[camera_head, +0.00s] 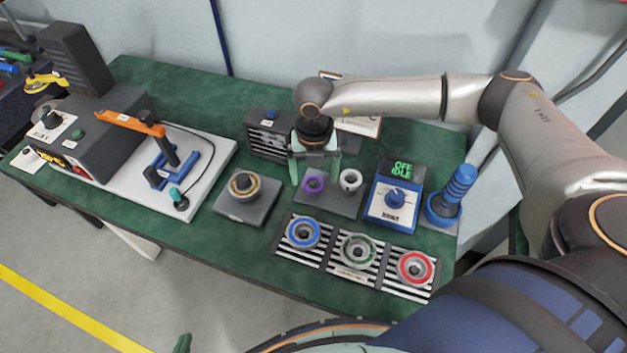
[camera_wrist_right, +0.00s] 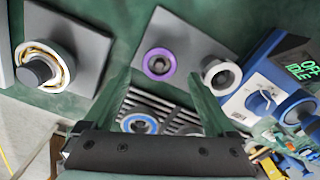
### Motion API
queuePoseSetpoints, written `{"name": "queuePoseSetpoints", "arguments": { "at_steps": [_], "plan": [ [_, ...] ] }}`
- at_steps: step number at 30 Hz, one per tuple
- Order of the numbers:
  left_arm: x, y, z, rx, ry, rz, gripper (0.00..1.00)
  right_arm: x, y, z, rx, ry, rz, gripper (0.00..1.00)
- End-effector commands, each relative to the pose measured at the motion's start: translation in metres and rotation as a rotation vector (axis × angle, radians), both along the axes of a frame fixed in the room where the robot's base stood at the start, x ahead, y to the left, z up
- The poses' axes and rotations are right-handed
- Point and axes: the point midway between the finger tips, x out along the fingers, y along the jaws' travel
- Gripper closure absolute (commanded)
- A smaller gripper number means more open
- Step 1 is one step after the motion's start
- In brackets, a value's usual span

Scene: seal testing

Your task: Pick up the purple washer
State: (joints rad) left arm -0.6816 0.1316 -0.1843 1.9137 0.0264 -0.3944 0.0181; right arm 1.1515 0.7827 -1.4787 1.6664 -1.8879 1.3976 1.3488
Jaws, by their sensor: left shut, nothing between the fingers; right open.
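The purple washer (camera_head: 313,184) is a ring around a dark centre on a small grey plate (camera_head: 329,203) in the middle of the green table. In the right wrist view the purple washer (camera_wrist_right: 146,62) lies just beyond the fingertips, roughly between them. My right gripper (camera_head: 315,172) hangs over the plate, fingers pointing down, open and empty; it also shows in the right wrist view (camera_wrist_right: 158,80). Its height above the washer is hard to tell. Only the green tip of my left gripper (camera_head: 183,343) shows at the bottom edge, away from the table, shut and empty.
A white ring (camera_head: 351,174) shares the plate, close right of the washer. A blue device (camera_head: 377,213) reading "OFF IDLE" and a blue-handled tool (camera_head: 458,186) stand further right. A striped tray (camera_head: 327,258) with blue, green and red rings lies in front. A grey block (camera_head: 262,208) sits left.

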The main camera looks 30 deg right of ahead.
Motion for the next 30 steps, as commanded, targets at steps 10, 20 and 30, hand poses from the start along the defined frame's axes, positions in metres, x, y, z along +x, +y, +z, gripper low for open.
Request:
{"name": "queuePoseSetpoints", "arguments": {
  "at_steps": [10,20,30],
  "plan": [
    [0.001,0.000,0.002,0.000,-0.002,0.000,1.00,0.000,0.001,-0.019,0.002,-0.001,0.001,0.09],
    [0.002,0.000,0.001,-0.001,-0.003,0.000,1.00,0.000,0.001,-0.021,0.001,0.000,0.001,0.09],
    [0.002,0.000,-0.002,-0.001,-0.004,0.000,1.00,0.000,0.001,-0.024,0.001,0.000,0.001,0.09]
  ]
}}
